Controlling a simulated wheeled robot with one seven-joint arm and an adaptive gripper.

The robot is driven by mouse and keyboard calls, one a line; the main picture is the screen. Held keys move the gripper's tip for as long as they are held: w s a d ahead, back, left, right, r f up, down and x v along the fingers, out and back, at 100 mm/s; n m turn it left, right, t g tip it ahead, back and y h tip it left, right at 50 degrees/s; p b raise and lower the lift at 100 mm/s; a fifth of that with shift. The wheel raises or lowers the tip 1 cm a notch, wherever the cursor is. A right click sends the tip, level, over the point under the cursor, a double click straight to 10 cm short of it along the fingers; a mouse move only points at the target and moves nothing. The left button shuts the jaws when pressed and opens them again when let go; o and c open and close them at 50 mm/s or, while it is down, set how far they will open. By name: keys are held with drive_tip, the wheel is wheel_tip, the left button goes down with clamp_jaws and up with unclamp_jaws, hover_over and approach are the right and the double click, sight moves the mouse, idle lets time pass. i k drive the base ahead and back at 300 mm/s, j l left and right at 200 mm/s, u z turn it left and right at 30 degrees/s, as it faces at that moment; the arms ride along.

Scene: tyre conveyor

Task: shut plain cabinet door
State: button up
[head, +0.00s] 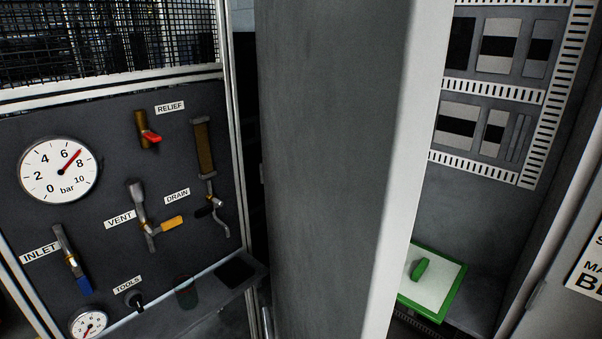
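A plain grey cabinet door (325,170) stands open in the middle of the head view, its pale edge (412,150) facing me. It is swung out from the cabinet, so the inside (470,230) shows to the right of it. Inside are rows of dark and pale modules (498,45) between slotted white strips. A green-framed white box or panel with a green handle (432,280) sits low in the cabinet. The door's lower end is out of the picture. My gripper is not in view.
Left of the door is a dark panel with a pressure gauge (58,171), several valves and pipes, and a small shelf (215,290) at its foot. Wire mesh (100,40) is above it. Another pale panel with a sign (588,265) stands at the right edge.

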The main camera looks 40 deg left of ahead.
sight(349, 92)
drive_tip(key=l+u, duration=0.15)
drive_tip(key=u, duration=1.7)
drive_tip(key=j+u, duration=0.25)
drive_tip(key=j, duration=1.2)
drive_tip(key=k, duration=0.05)
